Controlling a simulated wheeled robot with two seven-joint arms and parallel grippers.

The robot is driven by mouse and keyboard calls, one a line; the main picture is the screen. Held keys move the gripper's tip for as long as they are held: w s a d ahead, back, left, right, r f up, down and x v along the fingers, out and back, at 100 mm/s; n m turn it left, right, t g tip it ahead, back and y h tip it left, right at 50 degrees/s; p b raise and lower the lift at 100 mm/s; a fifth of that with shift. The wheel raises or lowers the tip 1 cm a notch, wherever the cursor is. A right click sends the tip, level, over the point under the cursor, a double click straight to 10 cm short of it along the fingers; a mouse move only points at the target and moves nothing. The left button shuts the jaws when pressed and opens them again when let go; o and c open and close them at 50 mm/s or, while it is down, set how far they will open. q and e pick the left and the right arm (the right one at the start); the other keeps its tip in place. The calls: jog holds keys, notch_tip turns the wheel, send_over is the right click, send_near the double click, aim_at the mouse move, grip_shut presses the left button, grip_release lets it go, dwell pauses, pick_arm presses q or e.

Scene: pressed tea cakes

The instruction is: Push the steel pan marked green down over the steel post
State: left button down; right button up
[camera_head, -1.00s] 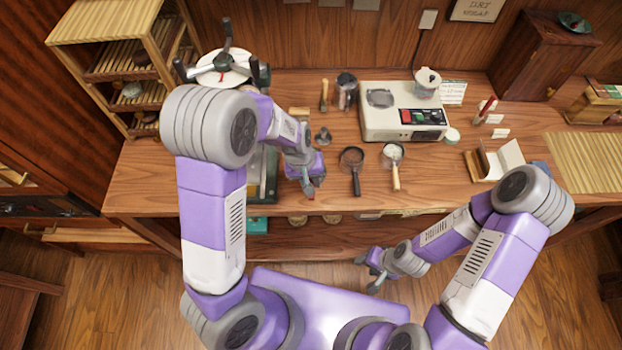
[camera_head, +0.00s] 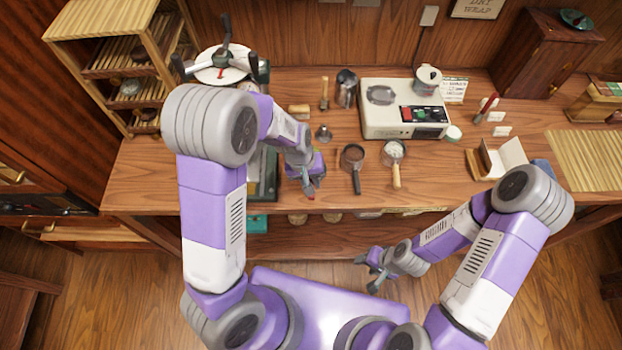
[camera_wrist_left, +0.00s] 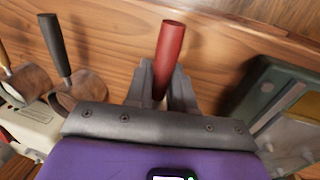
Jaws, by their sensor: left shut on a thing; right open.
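My left gripper (camera_head: 308,185) is shut on a red handle (camera_wrist_left: 170,45) above the front of the counter. The handle also shows as a red tip in the head view (camera_head: 311,196). What the handle belongs to is hidden behind the gripper. A small pan with a dark handle (camera_head: 352,156) lies right of this gripper, apart from it. A pan with a wooden handle (camera_head: 393,150) lies further right. No green mark is visible on either. I cannot make out the steel post. My right gripper (camera_head: 372,272) is open and empty, low in front of the counter.
A green-framed device (camera_head: 265,178) stands close left of my left gripper. A cream machine with buttons (camera_head: 388,118), a steel jug (camera_head: 346,88) and a small steel piece (camera_head: 323,133) stand behind. A wooden shelf (camera_head: 118,45) is at left. Bare counter (camera_head: 430,180) lies right of the pans.

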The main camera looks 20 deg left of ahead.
pick_arm(q)
jog(key=shift+f, duration=0.3)
jog(key=c, duration=0.9)
grip_release()
jog(key=r, duration=0.2)
jog(key=a+r+p, duration=0.1)
jog(key=r, duration=0.4)
jog(key=shift+s+a+r, duration=0.2)
jog(key=shift+r, duration=0.05)
